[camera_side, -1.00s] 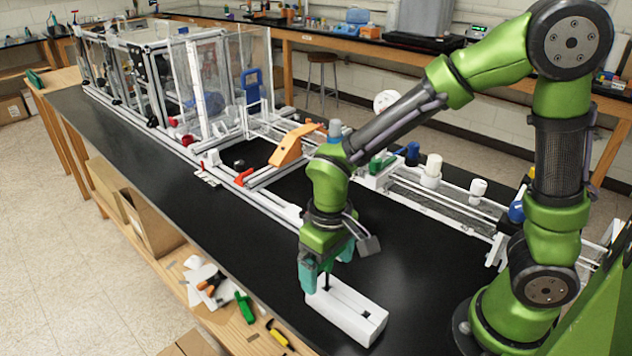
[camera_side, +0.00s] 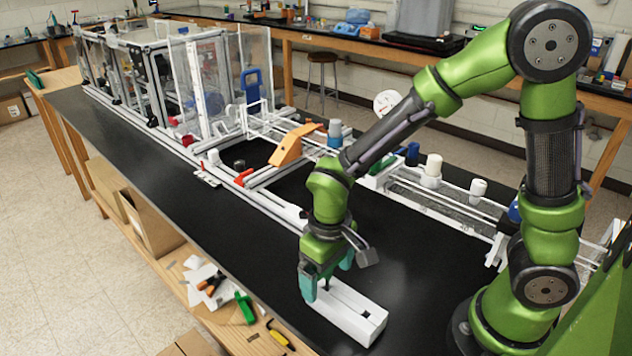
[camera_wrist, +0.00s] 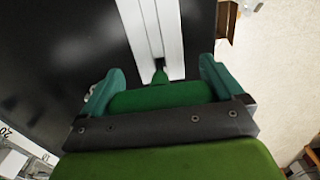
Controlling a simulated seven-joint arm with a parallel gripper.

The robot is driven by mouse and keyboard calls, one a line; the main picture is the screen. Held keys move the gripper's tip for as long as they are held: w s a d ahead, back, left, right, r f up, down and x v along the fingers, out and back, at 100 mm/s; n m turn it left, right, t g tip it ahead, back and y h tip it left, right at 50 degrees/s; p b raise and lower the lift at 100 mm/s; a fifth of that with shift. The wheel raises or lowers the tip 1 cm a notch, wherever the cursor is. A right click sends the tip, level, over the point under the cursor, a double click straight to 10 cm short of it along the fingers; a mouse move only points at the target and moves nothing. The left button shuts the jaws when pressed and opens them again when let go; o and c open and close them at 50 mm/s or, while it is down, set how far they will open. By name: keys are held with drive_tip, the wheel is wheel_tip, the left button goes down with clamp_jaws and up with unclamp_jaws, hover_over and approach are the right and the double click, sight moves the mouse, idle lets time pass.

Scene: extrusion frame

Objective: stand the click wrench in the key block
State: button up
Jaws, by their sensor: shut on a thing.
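The key block (camera_side: 345,317) is a long white block lying on the black bench top, with dark openings in its top. It also shows in the wrist view (camera_wrist: 175,30). My gripper (camera_side: 327,276) points down over the block's far left end. In the wrist view my gripper (camera_wrist: 160,84) is shut on the green handle of the click wrench (camera_wrist: 160,98), which lies across between the teal fingers. The wrench's dark shaft runs down from the handle to the block's top at that end. Its tip is hidden, and I cannot tell how deep it sits.
A rail frame (camera_side: 440,205) with white and blue fittings runs behind the block. An orange bracket (camera_side: 293,146) and a red-handled clamp (camera_side: 243,177) stand farther back. The bench front edge is close to the block. Black bench top to the block's left is clear.

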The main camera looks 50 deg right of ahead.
drive_tip(key=o, duration=0.9)
wheel_tip(320, 180, up, 17)
drive_tip(key=s+d+r+m+t+y, duration=0.1)
drive_tip(key=s+d+m+t+y, duration=0.1)
drive_tip(key=s+d+m+t, duration=0.2)
drive_tip(key=s+d+t, duration=0.1)
drive_tip(key=d+t, duration=0.2)
drive_tip(key=d, duration=0.1)
drive_tip(key=shift+s+d+r, duration=0.15)
drive_tip(key=shift+s+r, duration=0.15)
drive_tip(key=shift+s, duration=0.1)
